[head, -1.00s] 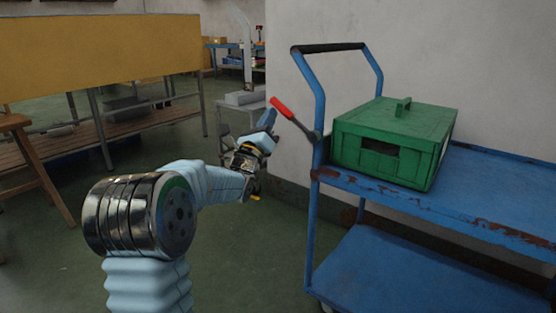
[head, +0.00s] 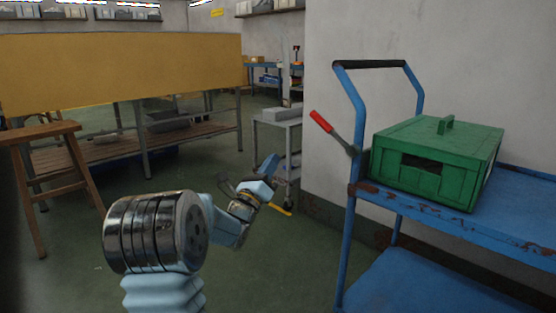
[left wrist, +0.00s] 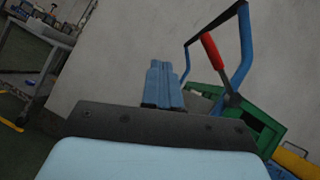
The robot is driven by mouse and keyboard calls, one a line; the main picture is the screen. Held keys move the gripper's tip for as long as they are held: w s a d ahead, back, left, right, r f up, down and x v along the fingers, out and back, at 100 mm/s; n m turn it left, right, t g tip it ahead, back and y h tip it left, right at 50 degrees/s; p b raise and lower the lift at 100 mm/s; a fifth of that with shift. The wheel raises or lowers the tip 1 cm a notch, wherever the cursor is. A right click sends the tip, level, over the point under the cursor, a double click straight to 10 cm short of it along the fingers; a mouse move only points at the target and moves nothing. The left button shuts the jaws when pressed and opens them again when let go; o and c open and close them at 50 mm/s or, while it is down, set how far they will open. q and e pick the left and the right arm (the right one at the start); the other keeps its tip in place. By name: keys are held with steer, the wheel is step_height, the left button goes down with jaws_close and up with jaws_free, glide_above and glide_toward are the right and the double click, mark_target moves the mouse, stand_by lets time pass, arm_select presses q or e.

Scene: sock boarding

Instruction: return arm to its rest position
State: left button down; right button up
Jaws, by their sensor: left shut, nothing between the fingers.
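My left arm rises from the bottom of the head view, and its gripper (head: 268,165) is in the open floor space left of the blue cart. The gripper is shut and empty. In the left wrist view its blue fingers (left wrist: 163,84) lie together with nothing between them, against a grey wall. My right gripper is in neither view.
A blue cart (head: 470,229) with a green box (head: 438,160) on top stands at right, near the arm. A red-handled lever (head: 321,121) sticks out from it. A wooden stool (head: 42,133) and a yellow-panelled bench (head: 120,70) stand left. A grey stand (head: 278,122) is behind.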

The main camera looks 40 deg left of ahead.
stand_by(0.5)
